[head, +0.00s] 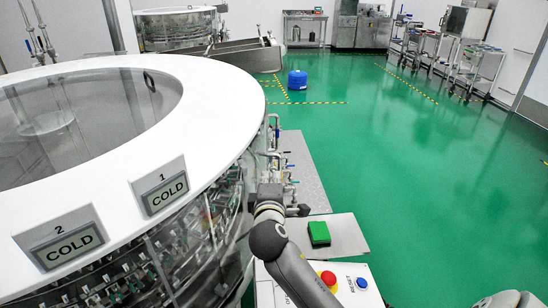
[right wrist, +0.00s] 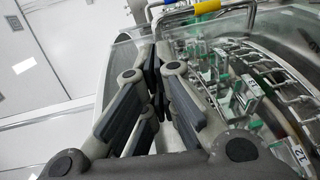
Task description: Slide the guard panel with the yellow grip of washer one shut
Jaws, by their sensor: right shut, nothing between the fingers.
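The round washer with a white top ring (head: 225,85) and clear side panels fills the left of the head view. Its sign marked 1 (head: 160,188) reads COLD. In the right wrist view a yellow grip (right wrist: 207,6) sits on a metal bar at the top edge, by clear panels. How far the guard panel is open cannot be told. My right gripper (right wrist: 157,72) is shut and empty, below and left of the yellow grip and apart from it. In the head view my right arm reaches up to the washer's right side. My left gripper is not in view.
Numbered racks of metal and green fittings (right wrist: 245,90) stand inside the washer, right of my fingers. In the head view a panel with a red button (head: 328,278) and a green block (head: 319,233) lie near my arm. Green floor is free at right.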

